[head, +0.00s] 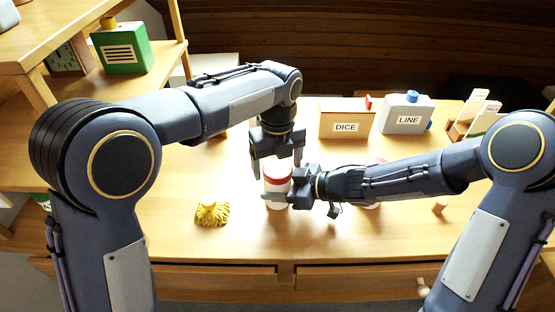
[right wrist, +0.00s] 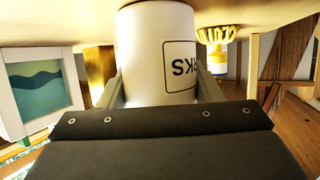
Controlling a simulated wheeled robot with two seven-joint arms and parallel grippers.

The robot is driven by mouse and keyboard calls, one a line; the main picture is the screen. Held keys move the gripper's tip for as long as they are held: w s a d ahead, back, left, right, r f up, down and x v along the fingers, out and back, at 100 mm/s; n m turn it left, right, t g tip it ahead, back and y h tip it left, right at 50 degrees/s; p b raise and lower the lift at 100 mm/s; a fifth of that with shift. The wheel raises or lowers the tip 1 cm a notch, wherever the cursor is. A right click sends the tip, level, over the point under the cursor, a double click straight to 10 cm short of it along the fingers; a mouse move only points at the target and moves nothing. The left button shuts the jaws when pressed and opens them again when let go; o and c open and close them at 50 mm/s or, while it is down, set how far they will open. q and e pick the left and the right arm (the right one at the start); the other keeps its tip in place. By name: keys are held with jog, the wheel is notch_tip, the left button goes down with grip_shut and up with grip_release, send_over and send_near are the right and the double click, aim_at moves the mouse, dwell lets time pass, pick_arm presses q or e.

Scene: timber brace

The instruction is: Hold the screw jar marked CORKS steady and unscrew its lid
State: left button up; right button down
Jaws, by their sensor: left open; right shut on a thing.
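The white screw jar (head: 277,198) with a red-edged lid (head: 277,179) stands upright on the table. My right gripper (head: 278,200) is shut on the jar's body from the right side, with one finger on each side in the wrist view. My left gripper (head: 277,163) points down from above, open, with its fingers on either side of the lid's top. Whether the fingers touch the lid cannot be told.
A yellow fringed object (head: 212,214) lies left of the jar. A DICE box (head: 345,122) and a LINE container (head: 407,114) stand behind. Another pale item (head: 373,205) is mostly hidden behind my right forearm. The table front is clear.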

pick_arm(q)
jog(key=c, duration=1)
jog(key=n, duration=0.3)
jog(key=shift+n, duration=0.4)
jog(key=n, duration=0.9)
jog(key=shift+n, duration=0.4)
jog(key=n, duration=0.3)
jog(key=shift+r+n, duration=0.1)
jog(key=shift+n, duration=0.2)
jog(key=o, duration=1.1)
